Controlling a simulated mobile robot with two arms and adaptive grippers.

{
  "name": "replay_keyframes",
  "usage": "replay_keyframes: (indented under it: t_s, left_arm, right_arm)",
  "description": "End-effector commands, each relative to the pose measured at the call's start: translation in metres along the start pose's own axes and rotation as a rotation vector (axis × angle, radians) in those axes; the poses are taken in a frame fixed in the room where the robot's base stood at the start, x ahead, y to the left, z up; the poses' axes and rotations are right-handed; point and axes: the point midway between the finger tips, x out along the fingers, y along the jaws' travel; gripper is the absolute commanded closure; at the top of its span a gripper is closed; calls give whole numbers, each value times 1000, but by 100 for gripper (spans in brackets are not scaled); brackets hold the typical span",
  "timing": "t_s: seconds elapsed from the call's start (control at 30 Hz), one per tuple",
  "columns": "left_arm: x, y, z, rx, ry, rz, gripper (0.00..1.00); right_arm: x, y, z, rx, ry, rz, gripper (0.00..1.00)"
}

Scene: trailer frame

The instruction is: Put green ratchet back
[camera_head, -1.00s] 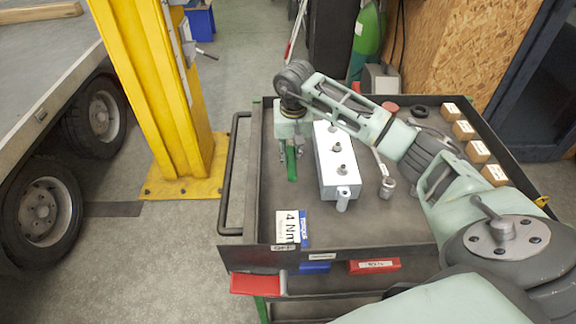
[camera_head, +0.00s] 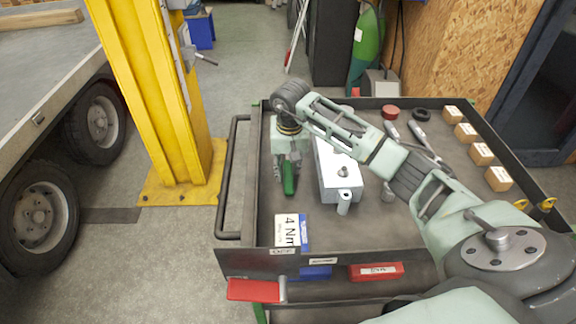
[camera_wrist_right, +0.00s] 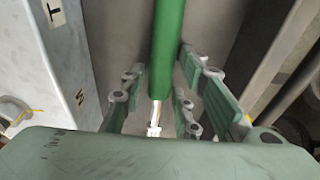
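The green ratchet (camera_head: 289,179) is at the left part of the tool cart's tray, left of a white box (camera_head: 337,178). In the right wrist view its green handle (camera_wrist_right: 167,45) runs between the finger pairs, with a bright metal shaft below it. My right gripper (camera_head: 288,160) points down over the ratchet. In the right wrist view (camera_wrist_right: 172,95) its fingers stand apart on both sides, with gaps to the handle, so it is open. The palm hides the ratchet's lower end there. My left gripper is not in view.
The tray (camera_head: 375,228) has raised rims and a side handle (camera_head: 230,178). A "4 Nm" card (camera_head: 287,229) lies near its front. Wrenches (camera_head: 425,142) and small wooden blocks (camera_head: 481,153) lie to the right. A yellow post (camera_head: 160,110) stands left of the cart.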

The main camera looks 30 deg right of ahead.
Motion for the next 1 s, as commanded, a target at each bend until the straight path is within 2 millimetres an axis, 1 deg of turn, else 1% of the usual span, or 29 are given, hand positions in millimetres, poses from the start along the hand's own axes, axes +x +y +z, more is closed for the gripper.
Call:
replay_keyframes:
  t_s: [0.07, 0.33, 0.43, 0.47, 0.57, 0.8, 0.9, 1.0]
  left_arm:
    - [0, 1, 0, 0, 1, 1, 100]
    - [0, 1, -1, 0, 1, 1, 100]
    - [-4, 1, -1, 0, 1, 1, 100]
    - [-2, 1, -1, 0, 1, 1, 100]
    - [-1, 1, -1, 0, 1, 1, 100]
    - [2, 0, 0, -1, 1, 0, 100]
    - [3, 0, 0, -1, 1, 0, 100]
    - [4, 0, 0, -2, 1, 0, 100]
  right_arm:
    - [0, 0, 0, 0, 0, 0, 62]
    - [-1, 0, 0, 0, 0, 0, 62]
    - [-5, 0, -1, 0, 1, -1, 62]
    - [-8, 0, -1, 0, 3, -1, 62]
    - [-23, 0, -2, 0, 6, -2, 62]
    - [-75, 0, -2, 0, 6, -2, 62]
    - [-94, 0, -2, -1, 5, -1, 62]
    - [-109, 0, -2, 1, 4, -1, 62]
